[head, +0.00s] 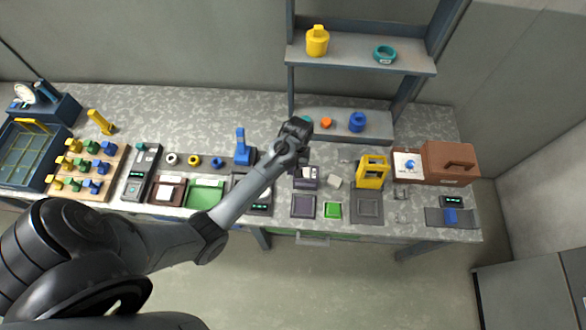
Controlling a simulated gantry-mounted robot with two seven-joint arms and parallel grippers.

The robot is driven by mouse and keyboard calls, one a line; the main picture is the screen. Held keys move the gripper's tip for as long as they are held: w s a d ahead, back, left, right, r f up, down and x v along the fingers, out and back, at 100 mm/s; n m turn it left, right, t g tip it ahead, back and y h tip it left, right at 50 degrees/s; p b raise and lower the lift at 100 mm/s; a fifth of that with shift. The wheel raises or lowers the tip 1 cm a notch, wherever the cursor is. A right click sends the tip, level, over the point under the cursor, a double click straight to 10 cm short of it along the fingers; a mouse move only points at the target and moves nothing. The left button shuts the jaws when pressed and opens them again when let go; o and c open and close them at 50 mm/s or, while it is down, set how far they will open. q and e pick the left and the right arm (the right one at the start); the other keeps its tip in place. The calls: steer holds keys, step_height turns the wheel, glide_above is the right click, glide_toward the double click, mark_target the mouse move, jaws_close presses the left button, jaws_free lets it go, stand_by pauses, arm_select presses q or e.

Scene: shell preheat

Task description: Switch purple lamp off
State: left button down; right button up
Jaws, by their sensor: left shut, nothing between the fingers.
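A small dark purple-grey box (307,183) with light parts on its top stands near the middle of the bench. I cannot make out a clear lamp or its switch at this size, nor whether one is lit. A dark purple square pad (303,206) lies in front of the box. My left arm reaches across the bench from the left, and my left gripper (301,166) points down just above or behind the box. Its fingers are shut and empty; whether they touch the box I cannot tell. My right gripper is not in view.
A yellow frame-shaped part (372,172) and a brown box (450,162) stand to the right. A blue upright part (243,147) is left of the forearm. A shelf (360,55) rises behind.

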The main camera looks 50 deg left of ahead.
arm_select(q)
step_height(320, 180, up, 5)
steer(key=t, duration=0.2)
glide_above(304, 172)
steer(key=shift+b, duration=0.45)
steer(key=shift+f, duration=0.1)
step_height(304, 172, down, 14)
steer(key=shift+r, duration=0.1)
stand_by(0.3)
